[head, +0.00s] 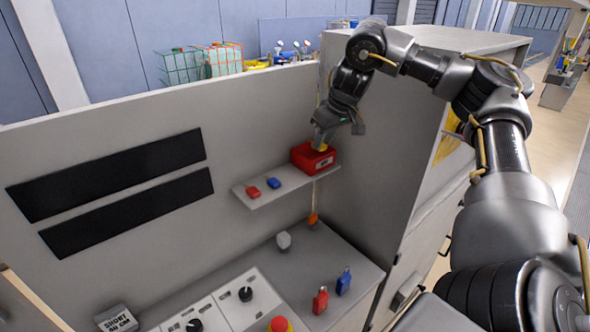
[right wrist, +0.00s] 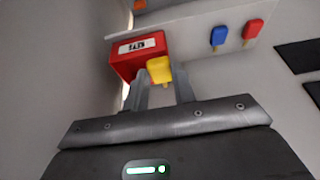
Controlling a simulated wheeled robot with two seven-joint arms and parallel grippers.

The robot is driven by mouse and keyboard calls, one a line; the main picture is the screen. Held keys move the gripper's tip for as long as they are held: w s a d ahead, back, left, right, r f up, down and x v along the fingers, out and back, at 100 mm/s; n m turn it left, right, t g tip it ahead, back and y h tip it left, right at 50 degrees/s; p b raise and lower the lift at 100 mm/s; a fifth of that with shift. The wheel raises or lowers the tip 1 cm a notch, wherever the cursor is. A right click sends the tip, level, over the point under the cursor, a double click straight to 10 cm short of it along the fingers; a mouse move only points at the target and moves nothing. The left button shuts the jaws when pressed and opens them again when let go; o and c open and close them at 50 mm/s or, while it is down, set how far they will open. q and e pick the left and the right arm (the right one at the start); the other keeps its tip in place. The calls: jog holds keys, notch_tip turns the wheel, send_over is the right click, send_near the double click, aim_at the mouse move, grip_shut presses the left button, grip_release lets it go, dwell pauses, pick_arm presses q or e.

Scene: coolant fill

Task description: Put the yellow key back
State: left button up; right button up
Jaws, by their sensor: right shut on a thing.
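My right gripper (head: 321,138) is shut on the yellow key (head: 320,147), just above the red box on the shelf. In the right wrist view the yellow key (right wrist: 159,70) shows between the fingertips, in front of the labelled red box (right wrist: 125,66). The red box (head: 306,160) stands at the right end of the small wall shelf (head: 262,201). I cannot tell whether the key touches the box. My left gripper is not in view.
Below, the counter holds a red tag (head: 320,300), a blue tag (head: 344,281) and a panel with black knobs (head: 245,294). A cabinet side wall (head: 370,165) is close on the right.

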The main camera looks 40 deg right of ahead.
jog(key=w+a+f, duration=0.1)
jog(key=f, duration=0.1)
jog(key=w+a+f, duration=0.4)
jog(key=shift+w+f, duration=0.25)
jog(key=shift+f, duration=0.15)
jog(key=shift+a+f, duration=0.15)
jog(key=shift+f, duration=1.55)
jog(key=o, duration=0.6)
jog(key=shift+o, duration=0.2)
jog(key=shift+r, duration=0.1)
